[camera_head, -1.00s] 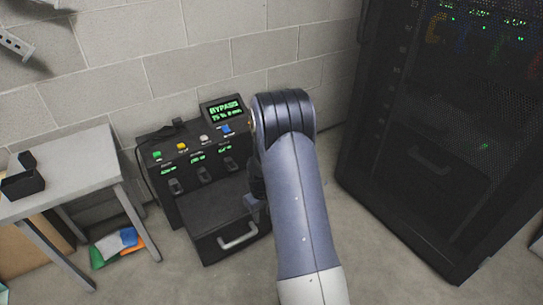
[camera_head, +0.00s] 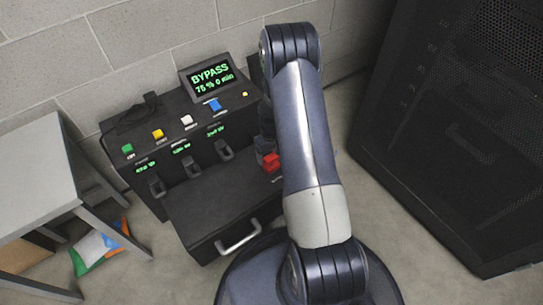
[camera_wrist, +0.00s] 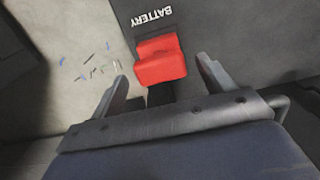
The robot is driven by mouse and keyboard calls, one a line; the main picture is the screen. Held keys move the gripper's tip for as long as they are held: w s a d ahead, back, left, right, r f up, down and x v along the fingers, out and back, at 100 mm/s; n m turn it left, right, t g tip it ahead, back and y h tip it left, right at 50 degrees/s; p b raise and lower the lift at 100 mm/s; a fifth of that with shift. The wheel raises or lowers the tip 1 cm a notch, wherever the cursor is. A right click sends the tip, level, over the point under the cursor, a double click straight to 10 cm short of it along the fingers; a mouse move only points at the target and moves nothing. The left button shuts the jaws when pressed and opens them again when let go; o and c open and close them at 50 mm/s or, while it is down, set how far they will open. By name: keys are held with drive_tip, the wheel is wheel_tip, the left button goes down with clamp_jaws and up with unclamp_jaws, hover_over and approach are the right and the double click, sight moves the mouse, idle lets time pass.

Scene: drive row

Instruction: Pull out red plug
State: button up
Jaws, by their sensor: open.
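The red plug (camera_wrist: 162,62) sits in the dark face of the black unit, beside the white word BATTERY, in the wrist view. My gripper (camera_wrist: 160,80) is open, with one finger on each side of the plug and a gap to each. I cannot tell whether the fingertips reach as far as the plug. In the head view the red plug (camera_head: 271,162) shows at the right of the black unit (camera_head: 215,200), partly hidden by my arm. My gripper (camera_head: 264,148) is mostly hidden behind my arm there.
The unit has a BYPASS screen (camera_head: 212,79), coloured buttons, several black plugs or latches (camera_head: 190,165) and a drawer handle (camera_head: 240,238). A grey table (camera_head: 35,165) stands left. A black rack (camera_head: 450,140) stands right. Coloured cloths (camera_head: 100,247) lie on the floor.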

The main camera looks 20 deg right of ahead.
drive_tip(key=shift+f, duration=0.45)
drive_tip(key=shift+c, duration=0.2)
